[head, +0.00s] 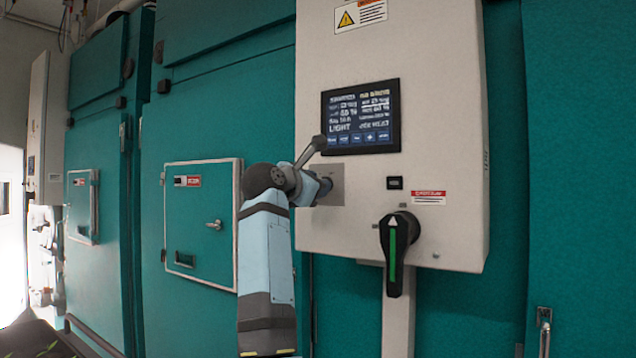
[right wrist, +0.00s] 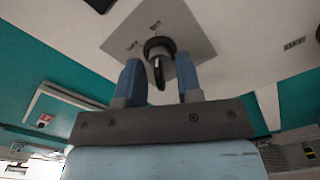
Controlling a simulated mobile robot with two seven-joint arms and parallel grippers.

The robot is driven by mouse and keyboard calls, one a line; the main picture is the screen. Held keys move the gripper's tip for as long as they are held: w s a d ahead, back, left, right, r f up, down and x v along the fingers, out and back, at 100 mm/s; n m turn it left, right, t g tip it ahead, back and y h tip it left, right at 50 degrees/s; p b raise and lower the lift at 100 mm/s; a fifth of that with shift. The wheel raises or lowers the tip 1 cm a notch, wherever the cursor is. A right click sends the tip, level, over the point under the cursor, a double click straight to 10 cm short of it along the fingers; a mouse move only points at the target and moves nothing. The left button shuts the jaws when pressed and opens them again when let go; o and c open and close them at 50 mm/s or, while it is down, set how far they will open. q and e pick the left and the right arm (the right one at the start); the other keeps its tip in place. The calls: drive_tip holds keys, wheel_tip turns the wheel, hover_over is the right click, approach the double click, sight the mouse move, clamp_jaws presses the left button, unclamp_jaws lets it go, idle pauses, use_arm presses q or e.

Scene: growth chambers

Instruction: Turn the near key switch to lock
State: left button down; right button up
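The near key switch has a grey square plate (head: 330,180) on the front of the white control box, below and left of its screen. In the right wrist view the plate (right wrist: 178,28) has small dark marks that I cannot read. A dark round collar with a black key (right wrist: 158,72) stands out from it. My right gripper (right wrist: 158,78) is open, with one blue finger on each side of the key and a visible gap at each side. In the head view my right gripper (head: 322,192) is at the plate and hides the key. My left gripper is not in view.
The white control box (head: 450,130) carries a lit screen (head: 361,116) and a black rotary handle with a green stripe (head: 395,250), right of my gripper. Teal chamber doors (head: 200,120) stand behind. A small latched hatch (head: 203,225) is left of my arm.

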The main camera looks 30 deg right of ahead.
drive_tip(key=shift+w+d, duration=0.25)
drive_tip(key=shift+d, duration=0.25)
drive_tip(key=c, duration=0.6)
